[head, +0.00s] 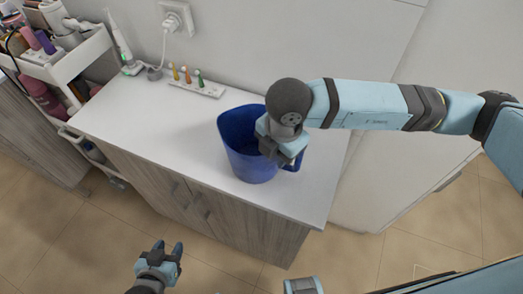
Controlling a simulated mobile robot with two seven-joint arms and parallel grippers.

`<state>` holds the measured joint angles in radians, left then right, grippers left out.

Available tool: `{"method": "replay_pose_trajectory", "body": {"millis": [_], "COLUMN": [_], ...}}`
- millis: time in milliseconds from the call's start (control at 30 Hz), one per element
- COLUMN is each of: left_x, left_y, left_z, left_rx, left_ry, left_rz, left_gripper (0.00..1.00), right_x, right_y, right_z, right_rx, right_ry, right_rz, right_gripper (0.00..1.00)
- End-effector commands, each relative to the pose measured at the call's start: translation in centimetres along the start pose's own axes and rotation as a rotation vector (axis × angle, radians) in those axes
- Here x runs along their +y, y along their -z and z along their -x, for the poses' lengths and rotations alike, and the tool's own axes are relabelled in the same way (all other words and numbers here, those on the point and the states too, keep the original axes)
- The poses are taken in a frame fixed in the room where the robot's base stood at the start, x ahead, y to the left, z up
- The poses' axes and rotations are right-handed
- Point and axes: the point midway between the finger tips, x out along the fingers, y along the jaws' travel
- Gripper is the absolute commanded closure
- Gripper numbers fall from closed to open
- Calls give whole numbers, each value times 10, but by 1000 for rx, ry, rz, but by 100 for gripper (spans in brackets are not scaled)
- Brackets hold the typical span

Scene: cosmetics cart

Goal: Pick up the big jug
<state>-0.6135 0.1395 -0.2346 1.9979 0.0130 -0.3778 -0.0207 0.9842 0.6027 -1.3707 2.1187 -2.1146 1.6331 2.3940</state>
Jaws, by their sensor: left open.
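The big blue jug (238,140) stands upright on the white countertop, near its right part. Its open top faces up and part of its handle (298,160) shows at the right. My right gripper (288,158) is at the jug's right side, over the rim and beside the handle. The gripper body hides part of the rim and handle, and I cannot tell whether its fingers close on the handle. My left gripper (168,254) is open and empty, low in front of the cabinet, well apart from the jug.
The white countertop (150,125) is clear left of the jug. A small rack with brush heads (196,88) and an electric toothbrush (121,45) stand at the back near a wall socket (175,18). A white cart (70,62) with bottles stands at the left.

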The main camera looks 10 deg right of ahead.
Motion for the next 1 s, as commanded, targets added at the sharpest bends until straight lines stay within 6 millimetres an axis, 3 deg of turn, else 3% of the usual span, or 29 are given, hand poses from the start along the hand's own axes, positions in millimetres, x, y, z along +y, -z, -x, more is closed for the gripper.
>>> {"method": "replay_pose_trajectory", "body": {"millis": [33,133,167,1000], "left_x": [0,0,0,0], "left_y": [-1,-3,-3,-1], "left_z": [0,0,0,0], "left_rx": [-2,-5,-6,-2], "left_ry": [0,0,0,0], "left_rz": [0,0,0,0], "left_gripper": [57,57,57,57], "right_x": [0,0,0,0], "right_y": [0,0,0,0], "right_z": [0,0,0,1], "right_rx": [0,0,0,0], "right_ry": [0,0,0,-1], "right_rz": [0,0,0,0], "right_gripper": [75,98,100,100]}}
